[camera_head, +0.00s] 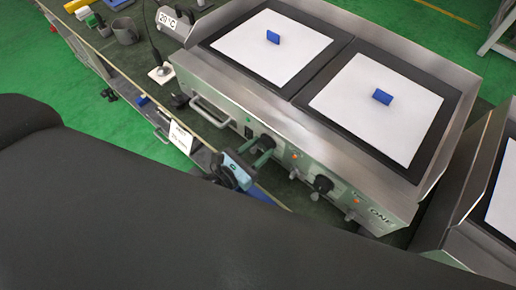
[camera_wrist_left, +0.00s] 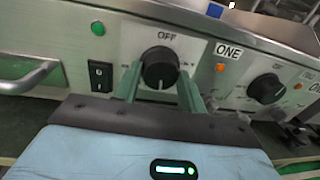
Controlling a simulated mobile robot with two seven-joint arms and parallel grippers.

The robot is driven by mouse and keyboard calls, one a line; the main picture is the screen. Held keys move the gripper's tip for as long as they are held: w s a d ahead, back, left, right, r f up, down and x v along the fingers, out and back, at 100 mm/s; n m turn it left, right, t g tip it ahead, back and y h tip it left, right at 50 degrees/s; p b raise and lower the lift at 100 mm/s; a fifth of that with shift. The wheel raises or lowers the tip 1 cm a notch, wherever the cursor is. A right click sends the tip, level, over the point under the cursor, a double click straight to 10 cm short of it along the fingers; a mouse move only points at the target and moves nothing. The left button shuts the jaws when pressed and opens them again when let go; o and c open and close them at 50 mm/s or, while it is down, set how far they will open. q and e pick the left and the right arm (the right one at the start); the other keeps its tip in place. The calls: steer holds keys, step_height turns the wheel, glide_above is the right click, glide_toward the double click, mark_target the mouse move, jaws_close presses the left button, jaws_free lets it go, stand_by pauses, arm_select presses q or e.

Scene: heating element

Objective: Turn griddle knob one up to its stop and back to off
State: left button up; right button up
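The griddle (camera_head: 240,95) has two black knobs on its front panel. The left knob (camera_head: 265,142) shows large in the left wrist view (camera_wrist_left: 160,68), under the printed word OFF; I cannot read its pointer clearly. My left gripper (camera_wrist_left: 160,86) has its two green fingers on either side of this knob, apart from each other, with small gaps visible; contact is unclear. In the head view the left gripper (camera_head: 256,157) reaches the panel at this knob. The second knob (camera_head: 322,184) is to the right, also in the wrist view (camera_wrist_left: 267,88). My right gripper is not in view.
A plate reading ONE (camera_wrist_left: 228,50), an orange lamp (camera_wrist_left: 220,68), a black switch (camera_wrist_left: 101,75) and a green lamp (camera_wrist_left: 97,28) surround the left knob. White sheets with blue blocks (camera_head: 273,37) lie on the plates. A metal handle (camera_head: 210,111) projects at left.

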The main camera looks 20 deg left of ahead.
arm_select(q)
steer(key=c, duration=0.3)
